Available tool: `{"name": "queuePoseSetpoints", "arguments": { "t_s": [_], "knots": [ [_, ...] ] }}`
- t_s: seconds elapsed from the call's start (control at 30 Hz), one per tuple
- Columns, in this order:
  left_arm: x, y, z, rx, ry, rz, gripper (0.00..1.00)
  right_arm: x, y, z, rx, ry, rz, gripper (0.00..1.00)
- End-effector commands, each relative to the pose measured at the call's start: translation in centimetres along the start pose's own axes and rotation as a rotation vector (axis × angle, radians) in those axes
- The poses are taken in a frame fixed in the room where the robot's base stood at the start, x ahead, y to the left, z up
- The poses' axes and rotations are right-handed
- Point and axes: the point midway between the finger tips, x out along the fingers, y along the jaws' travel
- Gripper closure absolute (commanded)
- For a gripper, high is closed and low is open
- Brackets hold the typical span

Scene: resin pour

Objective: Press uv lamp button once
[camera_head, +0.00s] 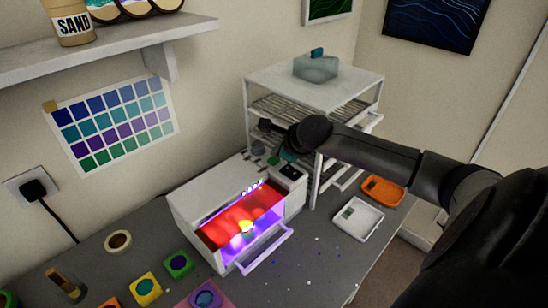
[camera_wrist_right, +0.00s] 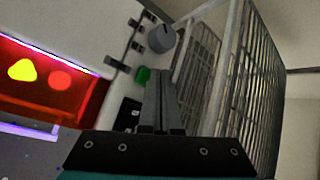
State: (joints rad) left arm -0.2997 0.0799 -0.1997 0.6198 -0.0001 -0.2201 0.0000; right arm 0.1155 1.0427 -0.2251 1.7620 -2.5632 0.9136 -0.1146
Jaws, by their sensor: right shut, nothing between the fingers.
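The UV lamp is a white box (camera_head: 192,203) on the table in the head view. Its inside glows red and violet, and its front drawer (camera_head: 265,250) is pulled out. A bright yellow shape (camera_wrist_right: 22,70) shows inside it. On its control panel, in the right wrist view, are a green button (camera_wrist_right: 142,76), a grey knob (camera_wrist_right: 161,38) and a dark display (camera_wrist_right: 127,114). My right gripper (camera_wrist_right: 161,82) is shut and empty, its fingertips just beside the green button; I cannot tell whether they touch. In the head view my right gripper (camera_head: 288,153) is over the panel end.
A white rack (camera_head: 315,88) with wire shelves stands close behind and right of the lamp. A white tray (camera_head: 357,219) and an orange tray (camera_head: 383,190) lie to the right. Small colourful moulds (camera_head: 145,289) sit at the front left. A wall shelf (camera_head: 110,38) is at upper left.

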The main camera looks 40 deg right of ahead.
Motion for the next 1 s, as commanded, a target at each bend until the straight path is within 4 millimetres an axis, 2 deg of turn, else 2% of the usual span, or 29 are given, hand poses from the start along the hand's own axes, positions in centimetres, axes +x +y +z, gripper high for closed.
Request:
{"name": "queuePoseSetpoints", "arguments": {
  "t_s": [0.47,1.0],
  "knots": [
    [-0.4,0.0,-0.1,0.0,0.0,0.0,0.5,-0.5,-0.4,0.4,0.0,-0.002,-0.001,1.0],
    [-2.8,0.0,-0.3,0.0,0.001,0.001,0.5,-3.9,-2.8,2.9,-0.001,-0.003,-0.002,1.0]
  ]
}}
